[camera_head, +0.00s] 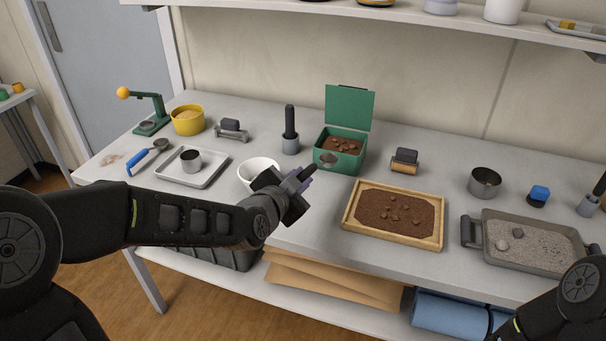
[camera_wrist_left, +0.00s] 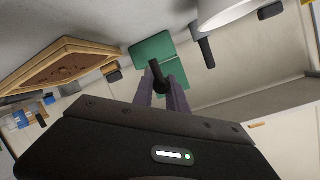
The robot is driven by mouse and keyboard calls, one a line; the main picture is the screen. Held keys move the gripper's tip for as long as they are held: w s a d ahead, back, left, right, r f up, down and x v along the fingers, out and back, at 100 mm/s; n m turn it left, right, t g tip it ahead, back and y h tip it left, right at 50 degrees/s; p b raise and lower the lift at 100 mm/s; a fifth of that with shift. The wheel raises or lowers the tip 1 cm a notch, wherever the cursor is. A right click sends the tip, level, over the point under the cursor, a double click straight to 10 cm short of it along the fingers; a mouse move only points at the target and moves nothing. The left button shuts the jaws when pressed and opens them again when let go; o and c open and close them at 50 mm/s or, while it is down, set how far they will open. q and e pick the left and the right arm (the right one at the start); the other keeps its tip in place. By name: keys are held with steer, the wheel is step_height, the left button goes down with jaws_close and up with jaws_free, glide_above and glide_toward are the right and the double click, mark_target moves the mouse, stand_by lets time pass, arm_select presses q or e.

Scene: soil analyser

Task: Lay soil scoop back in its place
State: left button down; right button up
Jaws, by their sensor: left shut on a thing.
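My left gripper (camera_head: 304,178) is over the front of the bench, to the right of the white bowl, with its purple fingers shut on the dark handle of the soil scoop (camera_head: 327,159). The scoop's round grey head shows in front of the green soil box (camera_head: 340,167) and is held off the bench. Whether it touches the box cannot be told. In the left wrist view the dark handle (camera_wrist_left: 158,76) sits between the fingers, and its head is hidden. The box's lid is open, with brown soil and lumps inside. My right gripper is not in view.
The white bowl (camera_head: 251,177) stands close left of the gripper. A wooden soil tray (camera_head: 392,239) lies to the right, and a grey pan (camera_head: 530,267) beyond it. A white tray with a cup and a blue-handled tool (camera_head: 147,157) lie left. A black pestle (camera_head: 290,124) stands behind.

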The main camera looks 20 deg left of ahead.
arm_select(q)
steer(key=shift+f+b, duration=2.6)
steer(key=shift+f, duration=0.85)
steer(key=shift+f+b, duration=0.6)
steer(key=shift+b, duration=0.05)
steer(key=c, duration=1.3)
jaws_free()
steer(key=shift+o, duration=0.2)
steer(key=shift+s+r, duration=0.1)
